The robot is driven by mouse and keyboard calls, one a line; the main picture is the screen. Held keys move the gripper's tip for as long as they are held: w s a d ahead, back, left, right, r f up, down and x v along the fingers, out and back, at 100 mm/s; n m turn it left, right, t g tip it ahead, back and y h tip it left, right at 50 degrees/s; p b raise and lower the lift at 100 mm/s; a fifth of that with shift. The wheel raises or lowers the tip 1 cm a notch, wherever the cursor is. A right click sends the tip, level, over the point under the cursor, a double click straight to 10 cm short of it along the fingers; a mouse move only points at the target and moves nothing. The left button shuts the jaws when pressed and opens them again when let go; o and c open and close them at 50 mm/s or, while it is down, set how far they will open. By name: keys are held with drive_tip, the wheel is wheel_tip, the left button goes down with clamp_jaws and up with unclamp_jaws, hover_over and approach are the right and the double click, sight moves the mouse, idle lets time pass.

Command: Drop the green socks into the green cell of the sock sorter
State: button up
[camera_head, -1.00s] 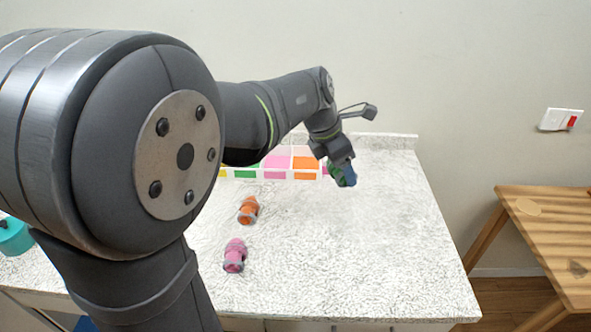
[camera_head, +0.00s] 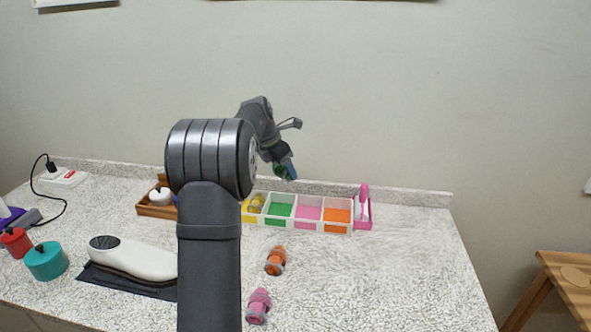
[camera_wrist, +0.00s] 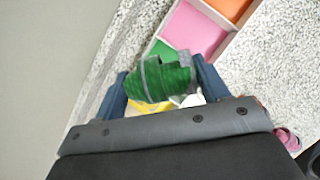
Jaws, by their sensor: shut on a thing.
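My gripper (camera_head: 285,171) is shut on the green socks (camera_head: 279,170), a rolled bundle, and holds them in the air above and behind the sock sorter (camera_head: 300,226). In the wrist view the green socks (camera_wrist: 160,78) sit between the two blue fingers. The sorter is a white tray with a row of coloured cells. Its green cell (camera_head: 279,210) looks empty and lies between the yellow cell, which holds a yellow bundle (camera_head: 257,203), and the pink cell (camera_head: 309,213). The orange cell (camera_head: 338,215) is at the right end. In the wrist view the socks partly hide the green cell (camera_wrist: 163,49).
Orange socks (camera_head: 275,261) and pink socks (camera_head: 258,306) lie on the counter in front of the sorter. A pink-handled item (camera_head: 363,208) stands at its right end. A wooden tray (camera_head: 155,205) and a white iron-like object (camera_head: 132,258) are left. The counter's right side is clear.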

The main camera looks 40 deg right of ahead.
drive_tip(key=shift+f, duration=2.8)
drive_tip(key=o, duration=1)
drive_tip(key=shift+o, duration=0.2)
drive_tip(key=v, duration=1.7)
drive_tip(key=shift+r, duration=0.3)
